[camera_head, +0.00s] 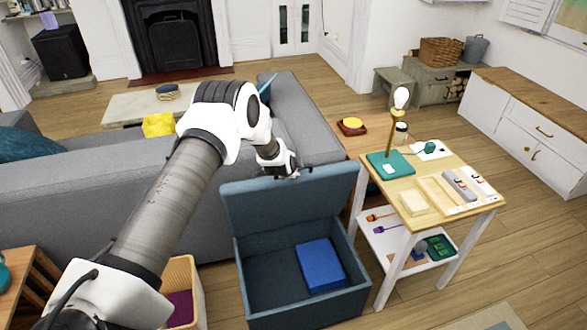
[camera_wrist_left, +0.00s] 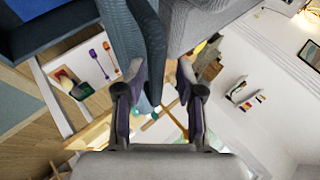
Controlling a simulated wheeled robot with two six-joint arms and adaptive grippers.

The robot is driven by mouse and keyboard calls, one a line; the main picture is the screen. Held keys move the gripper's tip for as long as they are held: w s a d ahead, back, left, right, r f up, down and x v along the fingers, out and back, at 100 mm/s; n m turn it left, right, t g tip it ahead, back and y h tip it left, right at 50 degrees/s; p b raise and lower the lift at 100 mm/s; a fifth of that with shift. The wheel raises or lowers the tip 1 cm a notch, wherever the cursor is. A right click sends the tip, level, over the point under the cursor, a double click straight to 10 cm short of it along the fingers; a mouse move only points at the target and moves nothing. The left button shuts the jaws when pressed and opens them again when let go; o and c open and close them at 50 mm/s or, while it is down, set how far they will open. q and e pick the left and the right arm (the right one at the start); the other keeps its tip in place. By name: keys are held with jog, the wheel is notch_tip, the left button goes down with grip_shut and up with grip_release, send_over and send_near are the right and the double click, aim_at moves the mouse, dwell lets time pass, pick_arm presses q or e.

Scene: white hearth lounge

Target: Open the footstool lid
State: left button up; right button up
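The blue-grey footstool (camera_head: 303,309) stands on the wood floor with its lid (camera_head: 290,203) raised, close to upright at the back. Its inside is exposed, and a blue box or book (camera_head: 320,265) lies in it. My left gripper (camera_head: 289,171) is at the top edge of the lid, near its middle. In the left wrist view the gripper (camera_wrist_left: 160,72) has its fingers apart, and the lid's teal edge (camera_wrist_left: 147,40) passes behind and between them. I cannot tell whether a finger touches the lid. My right gripper is out of view.
A grey sofa (camera_head: 80,190) stands directly behind the lid. A small wooden side table (camera_head: 455,190) with several items stands close on the right. A wooden bin (camera_head: 183,272) is on the left. Open floor lies farther right.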

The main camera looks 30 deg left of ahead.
pick_arm(q)
jog(key=shift+s, duration=0.1)
jog(key=v, duration=1.1)
jog(key=shift+s+d+r, duration=0.2)
jog(key=shift+s+r, duration=0.05)
